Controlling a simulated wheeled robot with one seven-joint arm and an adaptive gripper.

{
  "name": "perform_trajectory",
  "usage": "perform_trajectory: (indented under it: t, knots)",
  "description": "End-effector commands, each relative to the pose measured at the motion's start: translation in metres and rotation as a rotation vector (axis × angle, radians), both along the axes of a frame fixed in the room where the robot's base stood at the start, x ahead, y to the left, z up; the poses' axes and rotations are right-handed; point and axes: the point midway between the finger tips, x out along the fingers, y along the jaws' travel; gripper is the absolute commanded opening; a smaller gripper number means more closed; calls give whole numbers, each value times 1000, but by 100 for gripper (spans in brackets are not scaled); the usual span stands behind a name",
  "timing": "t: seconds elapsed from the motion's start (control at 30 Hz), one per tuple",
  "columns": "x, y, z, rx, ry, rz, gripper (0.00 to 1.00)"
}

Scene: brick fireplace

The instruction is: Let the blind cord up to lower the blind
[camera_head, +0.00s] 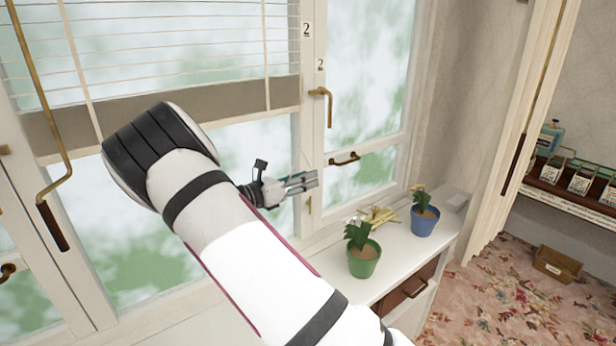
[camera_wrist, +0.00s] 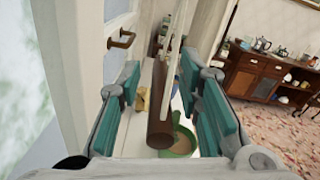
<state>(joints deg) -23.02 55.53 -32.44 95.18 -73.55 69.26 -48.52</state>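The blind (camera_head: 190,102) hangs across the upper left window in the head view. Its slats are spread above a wide brown-grey bottom bar, and pale vertical tapes run down it. My gripper (camera_head: 302,182) is in front of the window frame, below and right of the bar, pointing right. In the wrist view my gripper (camera_wrist: 165,107) is open, with its teal pads wide apart. A dark brown rounded handle (camera_wrist: 160,128) shows between the pads, with pale cord-like strips (camera_wrist: 176,40) above it. I cannot tell its depth or any contact.
A green pot (camera_head: 364,262) and a blue pot (camera_head: 425,222) with plants stand on the sill. A brass crank with a brown grip (camera_head: 52,225) hangs at left. Brass window handles (camera_head: 328,104) stick out. My arm covers part of the window and sill.

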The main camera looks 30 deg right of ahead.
Motion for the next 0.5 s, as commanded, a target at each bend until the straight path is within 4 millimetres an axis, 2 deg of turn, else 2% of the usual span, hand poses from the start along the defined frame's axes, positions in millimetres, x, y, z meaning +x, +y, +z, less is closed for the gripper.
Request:
perform_trajectory:
  t: [0.13,0.4,0.43,0.5]
  knots:
    - [0,-8,0,0,0,1,32]
    - [1,-10,0,0,0,1,32]
    - [0,-10,0,0,0,1,30]
    - [0,-9,0,0,0,1,14]
